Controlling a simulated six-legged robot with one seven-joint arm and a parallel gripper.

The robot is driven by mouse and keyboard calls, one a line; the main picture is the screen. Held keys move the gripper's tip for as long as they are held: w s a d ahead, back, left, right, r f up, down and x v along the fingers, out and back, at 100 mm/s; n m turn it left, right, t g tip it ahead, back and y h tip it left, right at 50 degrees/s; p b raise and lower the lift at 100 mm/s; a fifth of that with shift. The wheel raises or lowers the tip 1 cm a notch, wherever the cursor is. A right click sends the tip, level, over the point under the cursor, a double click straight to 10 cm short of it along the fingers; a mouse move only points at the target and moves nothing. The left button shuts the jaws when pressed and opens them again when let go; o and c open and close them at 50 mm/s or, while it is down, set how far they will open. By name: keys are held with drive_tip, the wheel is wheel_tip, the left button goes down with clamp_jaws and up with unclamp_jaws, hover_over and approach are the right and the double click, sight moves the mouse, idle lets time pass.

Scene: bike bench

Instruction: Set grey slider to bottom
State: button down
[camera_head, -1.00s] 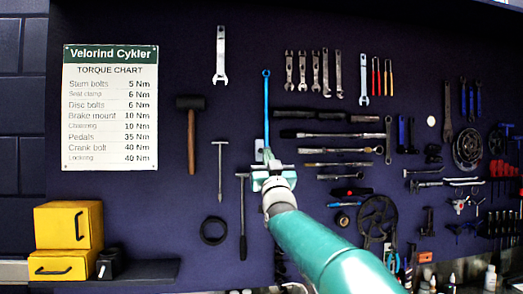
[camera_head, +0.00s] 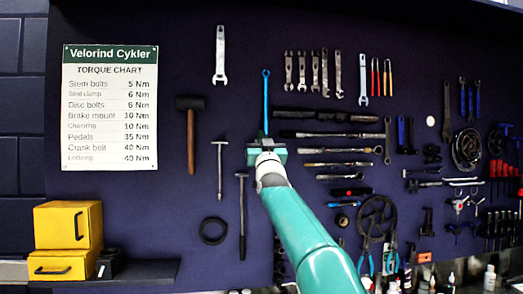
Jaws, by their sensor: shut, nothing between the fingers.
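My gripper (camera_head: 266,143) is up against or close in front of the dark tool wall, just below a blue wrench. I see it from behind, with its teal body across the view and the fingers mostly hidden; it is shut and holds nothing. I cannot make out the grey slider; the gripper and arm cover that part of the wall. Whether the gripper touches anything there cannot be told.
The blue wrench (camera_head: 266,95) hangs right above my gripper. A T-handle tool (camera_head: 242,215) and a mallet (camera_head: 191,140) hang to the left, with long dark tools (camera_head: 325,116) to the right. Yellow boxes (camera_head: 68,225) stand at lower left.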

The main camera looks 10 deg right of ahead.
drive_tip(key=shift+w+f, duration=0.2)
drive_tip(key=shift+f, duration=0.65)
drive_tip(key=shift+w+f, duration=0.15)
drive_tip(key=shift+f, duration=0.7)
drive_tip(key=shift+f, duration=0.1)
wheel_tip(320, 180, down, 7)
